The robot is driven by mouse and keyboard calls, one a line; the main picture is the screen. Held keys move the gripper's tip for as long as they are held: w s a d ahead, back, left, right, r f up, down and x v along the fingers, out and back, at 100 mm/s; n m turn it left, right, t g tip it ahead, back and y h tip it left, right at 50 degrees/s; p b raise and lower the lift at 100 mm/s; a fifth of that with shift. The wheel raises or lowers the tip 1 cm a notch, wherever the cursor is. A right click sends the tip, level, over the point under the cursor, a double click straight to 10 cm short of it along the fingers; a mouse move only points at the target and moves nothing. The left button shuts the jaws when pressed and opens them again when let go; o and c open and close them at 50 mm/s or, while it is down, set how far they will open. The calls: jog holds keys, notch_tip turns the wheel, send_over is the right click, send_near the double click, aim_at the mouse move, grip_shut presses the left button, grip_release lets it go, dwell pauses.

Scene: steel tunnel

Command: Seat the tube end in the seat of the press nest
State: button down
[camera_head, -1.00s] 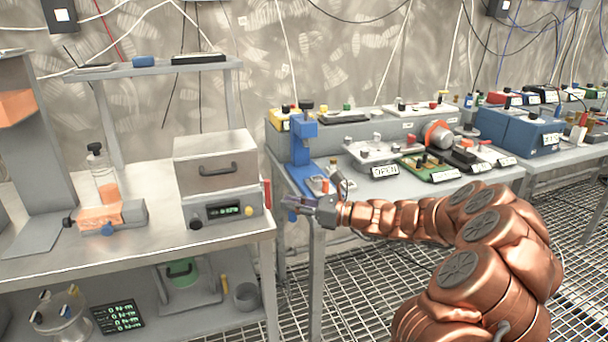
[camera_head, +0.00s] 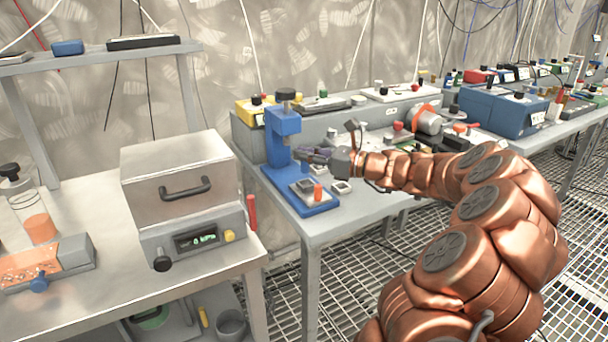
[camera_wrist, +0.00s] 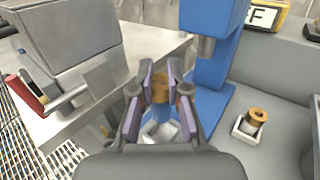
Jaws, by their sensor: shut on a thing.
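The blue press (camera_head: 284,135) stands at the left front of the far bench, and its column also shows in the wrist view (camera_wrist: 212,65). Its blue base (camera_head: 318,209) carries a small grey block (camera_head: 303,187), which looks like the nest, with an orange-red part (camera_head: 318,192) beside it. My gripper (camera_head: 303,153) is above the base, in front of the column. In the wrist view its pads (camera_wrist: 161,80) are shut on a brown round piece (camera_wrist: 159,90), which looks like the tube end. Its lower part and the nest's seat are mostly hidden by the fingers.
A small pale holder (camera_wrist: 246,127) with a brown ring (camera_wrist: 257,115) stands right of the press. A grey box (camera_head: 185,180) on the near bench and its red handle (camera_head: 251,212) are left of it. Instruments crowd the bench behind my arm.

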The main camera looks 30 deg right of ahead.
aim_at(306, 171)
jog(key=shift+d+f+b, duration=0.1)
jog(key=shift+f+b, duration=0.3)
jog(key=shift+f, duration=1.9)
jog(key=shift+f, duration=0.1)
jog(key=c, duration=1.2)
grip_release()
jog(key=shift+o, duration=0.2)
jog(key=shift+s+d, duration=0.2)
jog(key=shift+s, duration=0.2)
jog(key=p+v, duration=0.1)
jog(key=v, duration=1)
jog(key=shift+s, duration=0.1)
